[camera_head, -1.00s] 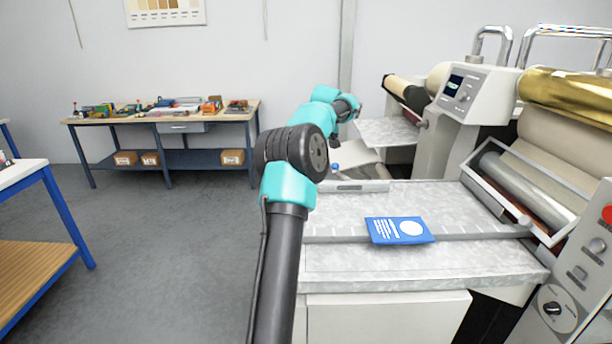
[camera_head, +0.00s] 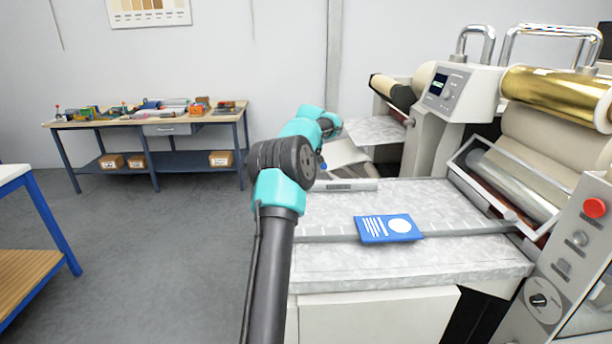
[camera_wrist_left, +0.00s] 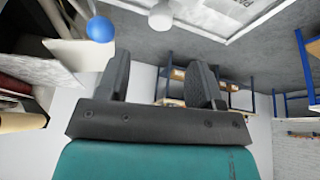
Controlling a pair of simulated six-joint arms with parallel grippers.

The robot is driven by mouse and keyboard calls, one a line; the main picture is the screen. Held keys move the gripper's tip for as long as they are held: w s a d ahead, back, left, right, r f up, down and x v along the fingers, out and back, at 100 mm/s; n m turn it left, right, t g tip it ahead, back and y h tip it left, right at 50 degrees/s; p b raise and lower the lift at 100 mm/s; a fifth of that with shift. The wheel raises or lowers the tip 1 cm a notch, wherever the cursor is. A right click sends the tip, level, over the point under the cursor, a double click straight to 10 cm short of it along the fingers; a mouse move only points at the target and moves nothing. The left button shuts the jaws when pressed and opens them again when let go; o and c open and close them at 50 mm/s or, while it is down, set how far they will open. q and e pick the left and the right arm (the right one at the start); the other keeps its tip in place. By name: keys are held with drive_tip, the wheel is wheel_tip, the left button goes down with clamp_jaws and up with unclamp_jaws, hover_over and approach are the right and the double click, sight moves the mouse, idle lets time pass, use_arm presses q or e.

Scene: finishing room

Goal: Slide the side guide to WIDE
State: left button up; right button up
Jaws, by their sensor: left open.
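The side guide seems to be the pale grey bar (camera_head: 352,185) with a dark label, at the far left edge of the feed table (camera_head: 420,262). A blue knob (camera_head: 322,166) shows at its far left, partly behind my left arm. The label is too small to read. A blue ball, seemingly this knob (camera_wrist_left: 100,28), appears beyond the left finger in the left wrist view. My left gripper (camera_wrist_left: 158,78) is open with nothing between its fingers. In the head view my arm hides its fingers. My right gripper is out of view.
A blue card (camera_head: 388,228) lies across a grey strip on the table. The laminating machine with a gold roll (camera_head: 555,102) and red button (camera_head: 594,208) stands at right. A workbench (camera_head: 150,122) with tools is at the back left, with open floor before it.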

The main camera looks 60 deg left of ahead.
use_arm(q)
drive_tip(key=x, duration=1)
drive_tip(key=shift+s+f, duration=0.1)
clamp_jaws()
